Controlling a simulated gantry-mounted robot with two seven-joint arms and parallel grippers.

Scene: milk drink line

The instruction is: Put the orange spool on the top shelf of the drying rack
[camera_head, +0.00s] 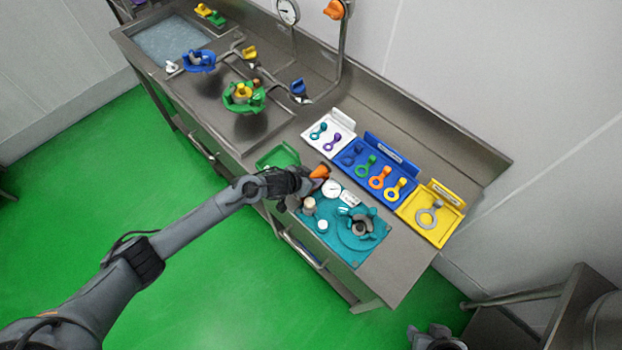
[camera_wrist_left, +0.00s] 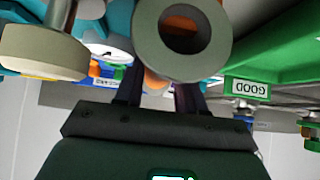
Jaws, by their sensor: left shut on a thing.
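My left gripper (camera_head: 306,182) is shut on the orange spool (camera_head: 319,171), just above the counter between the green tray and the teal mat. In the left wrist view an orange part of the spool (camera_wrist_left: 155,82) shows between the fingers (camera_wrist_left: 160,92). A grey ring with a round hole (camera_wrist_left: 183,38) is right in front of them; I cannot tell whether it belongs to the spool. My right gripper (camera_head: 436,338) shows only in part at the bottom edge, and its jaws are unclear. I cannot make out the drying rack for certain.
The teal mat (camera_head: 350,250) holds a gauge, small jars and a round teal fixture. The green tray (camera_head: 277,156) is beside my gripper. White (camera_head: 318,147), blue (camera_head: 350,175) and yellow (camera_head: 447,236) trays of parts line the back. A metal frame (camera_head: 515,296) stands at lower right.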

